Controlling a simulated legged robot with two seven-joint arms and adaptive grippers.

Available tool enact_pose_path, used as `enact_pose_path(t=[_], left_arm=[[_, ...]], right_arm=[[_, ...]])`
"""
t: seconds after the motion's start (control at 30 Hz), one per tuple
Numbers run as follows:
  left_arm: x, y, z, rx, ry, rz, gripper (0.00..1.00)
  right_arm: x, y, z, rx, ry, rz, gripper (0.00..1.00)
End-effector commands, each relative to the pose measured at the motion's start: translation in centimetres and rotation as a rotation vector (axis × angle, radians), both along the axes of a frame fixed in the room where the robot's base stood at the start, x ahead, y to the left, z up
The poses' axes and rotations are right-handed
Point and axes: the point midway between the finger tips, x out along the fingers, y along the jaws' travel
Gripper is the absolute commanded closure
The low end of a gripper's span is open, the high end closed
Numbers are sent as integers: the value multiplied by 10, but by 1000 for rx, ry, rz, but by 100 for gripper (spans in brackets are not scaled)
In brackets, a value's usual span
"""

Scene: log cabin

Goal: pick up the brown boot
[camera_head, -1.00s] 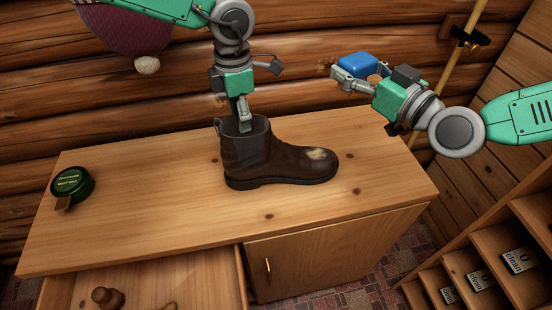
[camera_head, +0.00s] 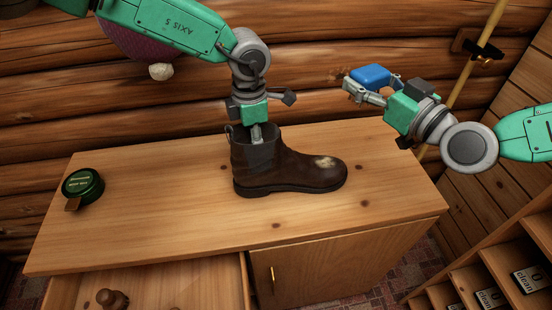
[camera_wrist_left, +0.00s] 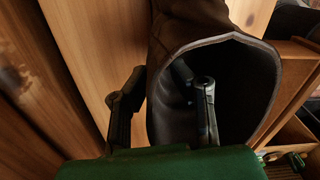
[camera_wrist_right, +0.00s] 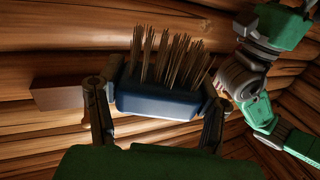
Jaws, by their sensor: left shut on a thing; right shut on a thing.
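The brown boot (camera_head: 291,172) stands upright on the wooden bench, toe to the right, with a pale scuffed patch on the toe. My left gripper (camera_head: 256,135) points down at the boot's shaft. In the left wrist view, one finger is inside the boot's opening and the other outside, so the gripper (camera_wrist_left: 170,85) is shut on the shaft wall of the boot (camera_wrist_left: 185,30).
The bench top (camera_head: 150,215) is clear around the boot. A green tin (camera_head: 83,185) stands at the left end. An open drawer (camera_head: 200,285) holds a small wooden item (camera_head: 112,299). A cubby shelf (camera_head: 500,265) stands at right. A log wall runs behind.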

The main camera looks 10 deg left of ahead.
Motion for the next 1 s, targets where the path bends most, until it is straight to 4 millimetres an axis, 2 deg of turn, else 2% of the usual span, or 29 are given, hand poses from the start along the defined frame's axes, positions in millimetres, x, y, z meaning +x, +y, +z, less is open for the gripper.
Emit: enact_pose_path(t=[0.17,0.5,0.63,0.77,1.0], left_arm=[[1,0,12,-1,-3,2,100],[1,0,76,-2,-5,1,100],[1,0,92,-2,-3,1,100],[0,0,95,-4,0,-4,100],[0,1,77,-7,7,-29,100]], right_arm=[[0,0,0,1,-1,0,70],[-1,0,1,0,-1,0,70],[0,0,1,1,-1,0,70],[0,0,0,1,-1,0,70],[0,0,0,1,-1,0,70]])
